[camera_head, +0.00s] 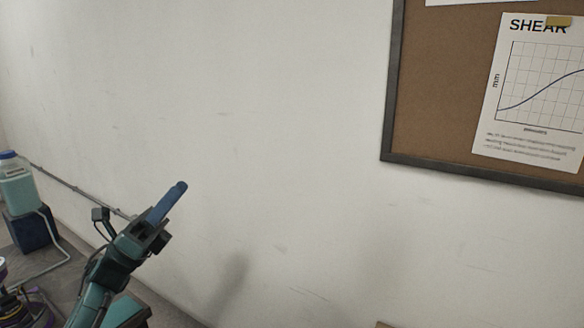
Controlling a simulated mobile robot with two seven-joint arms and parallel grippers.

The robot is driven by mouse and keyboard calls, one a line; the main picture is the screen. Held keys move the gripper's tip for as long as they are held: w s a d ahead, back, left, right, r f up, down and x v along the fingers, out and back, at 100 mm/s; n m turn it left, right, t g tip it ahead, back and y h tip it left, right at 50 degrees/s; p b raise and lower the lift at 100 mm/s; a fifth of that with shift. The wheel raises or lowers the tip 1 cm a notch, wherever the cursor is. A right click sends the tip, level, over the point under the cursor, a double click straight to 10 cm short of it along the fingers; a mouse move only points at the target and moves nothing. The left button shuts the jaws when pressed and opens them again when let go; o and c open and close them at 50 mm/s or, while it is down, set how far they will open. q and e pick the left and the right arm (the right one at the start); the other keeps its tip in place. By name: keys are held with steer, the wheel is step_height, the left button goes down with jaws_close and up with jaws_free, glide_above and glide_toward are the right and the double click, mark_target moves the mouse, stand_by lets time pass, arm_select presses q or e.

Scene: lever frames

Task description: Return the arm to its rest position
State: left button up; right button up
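My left arm comes in from the bottom left of the head view. My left gripper (168,203) is raised in front of the white wall, with its blue fingers pointing up and to the right. The fingers overlap from this side, so I cannot tell whether they are open or shut. I see no object at the fingertips. My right arm and gripper are not in view.
A bottle of pale green liquid with a blue cap (17,184) stands on a dark blue block (32,231) at the far left. A corkboard (440,100) with a "SHEAR" chart (535,95) hangs at the upper right. The wall (290,130) between is bare.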

arm_select(q)
steer(key=w+a+f+n+t+y, duration=0.2)
steer(key=w+a+n+t+y, duration=0.35)
steer(key=n+y, duration=0.75)
steer(key=w+a+f+n+t+y, duration=0.3)
steer(key=w+a+n+t+y, duration=0.45)
steer(key=n, duration=1.05)
step_height(320, 180, down, 12)
steer(key=n+g+y, duration=0.6)
steer(key=n+g, duration=0.1)
steer(key=n, duration=0.5)
steer(key=s+d+f+m+g+h, duration=0.1)
steer(key=s+d+f+g+h, duration=0.1)
steer(key=s+d+f, duration=0.55)
steer(key=s+d+f+g+h, duration=0.1)
steer(key=s+d+f, duration=0.3)
steer(key=s+f, duration=0.7)
steer(key=s+d+f+g, duration=0.1)
steer(key=s+d, duration=0.1)
steer(key=s, duration=0.5)
steer(key=s+d+f+g+h, duration=0.1)
steer(key=s+d+f, duration=0.1)
steer(key=s, duration=0.4)
steer(key=s+d+f+g+h, duration=0.1)
steer(key=s+d+f, duration=0.1)
steer(key=s+d, duration=0.2)
steer(key=s, duration=0.3)
steer(key=shift+s+d+f+n, duration=0.15)
steer(key=shift+s+f+n, duration=0.1)
steer(key=shift+s+n, duration=0.05)
